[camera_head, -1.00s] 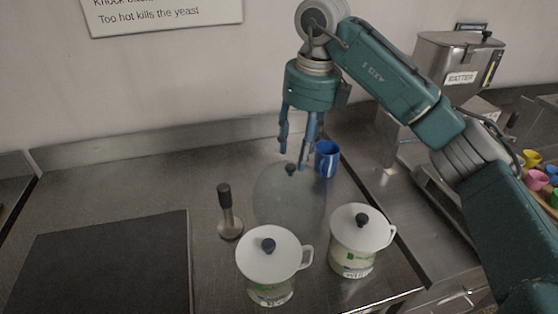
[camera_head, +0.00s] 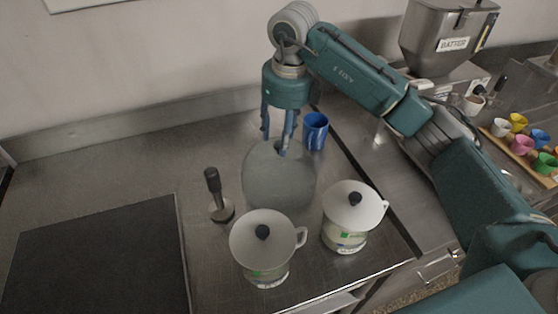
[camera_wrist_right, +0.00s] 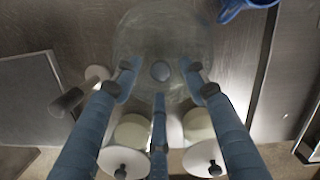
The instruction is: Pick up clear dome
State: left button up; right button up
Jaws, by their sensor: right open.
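The clear dome (camera_head: 278,185) is a see-through grey cover standing on the steel counter behind two lidded pots. Its dark knob shows in the right wrist view (camera_wrist_right: 160,71). My right gripper (camera_head: 276,143) points straight down over the top of the dome. Its blue fingers are open and spread around the knob, with nothing held; in the head view they hide most of the knob. Whether the fingertips touch the dome I cannot tell. My left gripper is not in view.
Two white-lidded pots (camera_head: 265,268) (camera_head: 346,238) stand close in front of the dome. A dark-handled tamper (camera_head: 214,190) is to its left and a blue mug (camera_head: 315,131) behind right. A dark mat (camera_head: 95,260) lies left. A batter hopper (camera_head: 440,40) and colored cups (camera_head: 524,145) are at right.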

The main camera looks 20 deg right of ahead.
notch_tip(320, 180, down, 2)
jog(key=shift+w+f, duration=0.1)
jog(key=shift+f, duration=0.1)
jog(key=shift+c, duration=1.3)
jog(key=c, duration=0.8)
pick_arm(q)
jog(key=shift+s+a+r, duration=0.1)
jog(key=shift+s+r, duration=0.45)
pick_arm(e)
grip_shut()
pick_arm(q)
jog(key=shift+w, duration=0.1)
pick_arm(e)
jog(key=shift+r, duration=0.1)
